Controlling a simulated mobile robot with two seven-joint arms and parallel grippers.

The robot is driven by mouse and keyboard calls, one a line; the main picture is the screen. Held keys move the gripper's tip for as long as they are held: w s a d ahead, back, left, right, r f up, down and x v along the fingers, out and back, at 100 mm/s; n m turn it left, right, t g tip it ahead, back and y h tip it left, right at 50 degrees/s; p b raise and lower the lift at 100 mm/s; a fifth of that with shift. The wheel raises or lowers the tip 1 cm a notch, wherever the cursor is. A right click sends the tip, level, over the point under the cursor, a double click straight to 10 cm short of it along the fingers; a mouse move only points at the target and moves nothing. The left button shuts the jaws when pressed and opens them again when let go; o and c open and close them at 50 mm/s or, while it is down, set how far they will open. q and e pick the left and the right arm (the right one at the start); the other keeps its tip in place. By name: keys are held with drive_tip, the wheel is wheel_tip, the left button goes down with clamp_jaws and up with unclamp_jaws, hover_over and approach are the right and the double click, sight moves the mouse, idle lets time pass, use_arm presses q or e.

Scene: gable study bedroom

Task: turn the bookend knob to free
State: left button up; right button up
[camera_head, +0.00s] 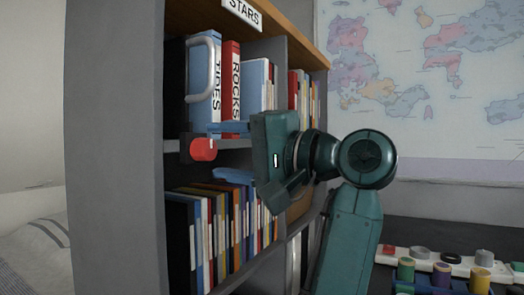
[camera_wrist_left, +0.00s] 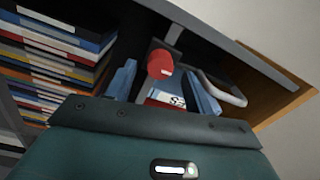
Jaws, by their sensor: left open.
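The red bookend knob (camera_head: 203,149) sticks out from a dark block at the front edge of the middle shelf. A small white mark shows on it. It also shows in the left wrist view (camera_wrist_left: 160,64). My left gripper (camera_head: 224,151) is open, with one blue finger above and one below the knob's level in the head view. Its fingertips are close to the knob. In the left wrist view the knob appears between the two fingers (camera_wrist_left: 163,78), and I cannot tell whether they touch it. My right gripper is not in view.
Above the knob stand a blue TIDES book (camera_head: 198,95) by a pale looped handle (camera_head: 214,65) and a red ROCKS book (camera_head: 231,85). Several books (camera_head: 205,235) fill the lower shelf. A dark desk with colored cylinders (camera_head: 441,275) is at lower right.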

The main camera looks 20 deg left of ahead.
use_arm(q)
drive_tip(key=d+p, duration=1)
drive_tip(key=shift+s+d+f, duration=0.15)
drive_tip(key=shift+s+d, duration=0.05)
drive_tip(key=shift+s, duration=0.2)
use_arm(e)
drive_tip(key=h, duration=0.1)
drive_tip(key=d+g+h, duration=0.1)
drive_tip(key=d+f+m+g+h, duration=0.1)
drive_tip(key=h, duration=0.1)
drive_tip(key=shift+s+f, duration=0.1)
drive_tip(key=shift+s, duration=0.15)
